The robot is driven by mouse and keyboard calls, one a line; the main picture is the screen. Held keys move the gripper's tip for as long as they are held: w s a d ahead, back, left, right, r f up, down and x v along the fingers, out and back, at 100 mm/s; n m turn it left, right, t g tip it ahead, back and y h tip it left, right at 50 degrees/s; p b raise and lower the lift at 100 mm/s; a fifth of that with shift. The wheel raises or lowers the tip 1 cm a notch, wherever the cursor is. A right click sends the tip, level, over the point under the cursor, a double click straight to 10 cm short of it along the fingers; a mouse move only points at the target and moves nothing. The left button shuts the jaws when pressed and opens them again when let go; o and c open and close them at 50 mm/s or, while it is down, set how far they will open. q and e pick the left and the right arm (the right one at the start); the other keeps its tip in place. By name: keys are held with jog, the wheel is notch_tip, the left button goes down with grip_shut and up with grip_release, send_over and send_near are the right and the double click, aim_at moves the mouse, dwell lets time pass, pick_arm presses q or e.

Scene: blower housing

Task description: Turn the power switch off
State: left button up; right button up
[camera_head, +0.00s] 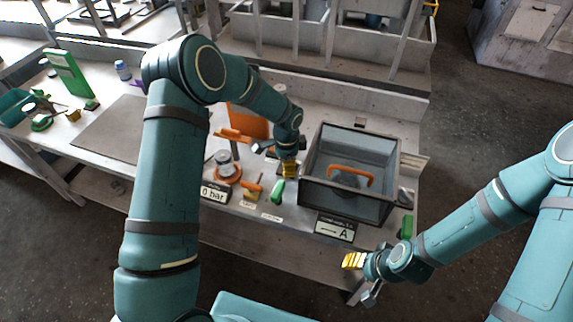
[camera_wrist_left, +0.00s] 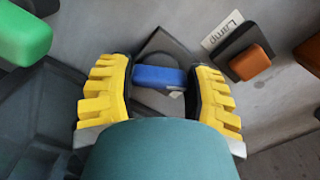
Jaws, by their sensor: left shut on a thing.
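My left gripper (camera_head: 290,170) reaches down to the workbench just left of the grey box. In the left wrist view its yellow ridged fingers (camera_wrist_left: 158,95) stand on both sides of a blue switch handle (camera_wrist_left: 158,76) on a dark base, and are shut on it. No label for this blue handle is visible, so I cannot read whether it is the power switch. In the head view the handle is hidden by the gripper. A brown-orange switch (camera_wrist_left: 250,63) labelled "Lamp" sits beside it. My right gripper (camera_head: 353,261) hangs before the bench's front edge; its finger gap is unclear.
A grey open-topped box (camera_head: 348,205) with an orange handle (camera_head: 351,174) stands right of my left gripper. A green handle (camera_head: 278,190), an orange lever (camera_head: 253,188) and a "0 bar" sign (camera_head: 214,193) are near the front edge. The bare mat (camera_head: 110,130) lies left.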

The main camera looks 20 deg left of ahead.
pick_arm(q)
jog(key=shift+r, duration=0.1)
dwell(0.4)
jog(key=o, duration=1.2)
notch_tip(320, 180, up, 12)
jog(key=shift+s, duration=0.1)
